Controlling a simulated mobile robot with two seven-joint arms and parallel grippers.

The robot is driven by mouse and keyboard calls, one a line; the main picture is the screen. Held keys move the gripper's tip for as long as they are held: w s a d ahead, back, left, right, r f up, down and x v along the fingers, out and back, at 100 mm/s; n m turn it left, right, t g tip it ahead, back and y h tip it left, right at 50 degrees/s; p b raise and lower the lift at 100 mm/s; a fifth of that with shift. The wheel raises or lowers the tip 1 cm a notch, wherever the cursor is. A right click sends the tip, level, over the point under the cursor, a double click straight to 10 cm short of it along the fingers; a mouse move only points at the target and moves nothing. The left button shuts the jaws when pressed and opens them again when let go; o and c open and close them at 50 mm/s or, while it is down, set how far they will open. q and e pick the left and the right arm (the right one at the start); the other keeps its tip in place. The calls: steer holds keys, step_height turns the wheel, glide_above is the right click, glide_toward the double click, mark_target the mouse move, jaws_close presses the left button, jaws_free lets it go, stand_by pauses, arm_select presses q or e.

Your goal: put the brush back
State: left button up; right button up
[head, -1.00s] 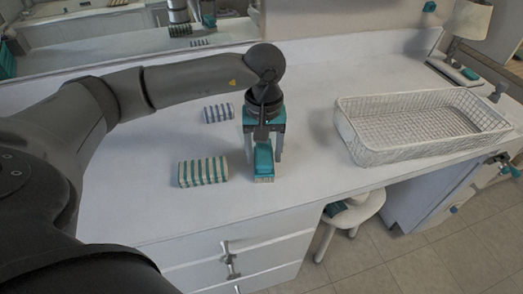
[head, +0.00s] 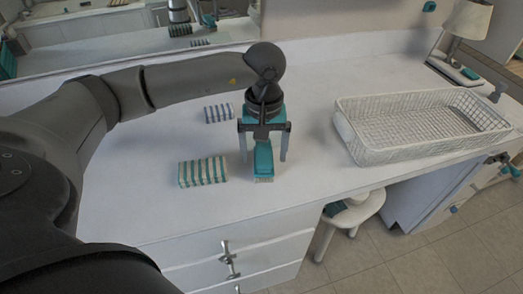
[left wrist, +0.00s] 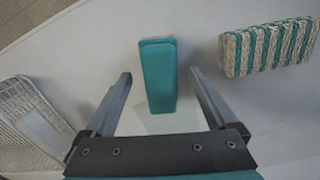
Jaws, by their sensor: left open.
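The teal brush (head: 263,158) with pale bristles at its edge lies on the white counter near the front edge. My left gripper (head: 263,159) is above it, pointing down, with its fingers open on either side. In the left wrist view the brush (left wrist: 159,76) shows between the two spread fingers (left wrist: 160,74), with a gap on each side. Nothing is held. The upper part of the brush is partly hidden by the gripper in the head view. My right gripper is not in view.
An empty white wire basket (head: 362,154) stands on the counter to the right. A teal-striped block (head: 203,171) lies left of the brush, and a grey-striped one (head: 219,113) behind it. The counter between brush and basket is clear. A stool (head: 352,212) stands below.

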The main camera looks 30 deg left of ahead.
arm_select(q)
steer(key=shift+w+d+r+p, duration=0.1)
steer(key=shift+d+r+p, duration=0.1)
steer(key=shift+r+p, duration=1.7)
steer(key=shift+r, duration=0.75)
steer(key=shift+r+p, duration=0.75)
steer(key=shift+r, duration=0.4)
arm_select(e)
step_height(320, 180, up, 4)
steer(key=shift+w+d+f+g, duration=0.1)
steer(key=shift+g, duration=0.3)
arm_select(q)
step_height(320, 180, up, 15)
steer(key=p, duration=0.2)
steer(key=shift+r, duration=0.15)
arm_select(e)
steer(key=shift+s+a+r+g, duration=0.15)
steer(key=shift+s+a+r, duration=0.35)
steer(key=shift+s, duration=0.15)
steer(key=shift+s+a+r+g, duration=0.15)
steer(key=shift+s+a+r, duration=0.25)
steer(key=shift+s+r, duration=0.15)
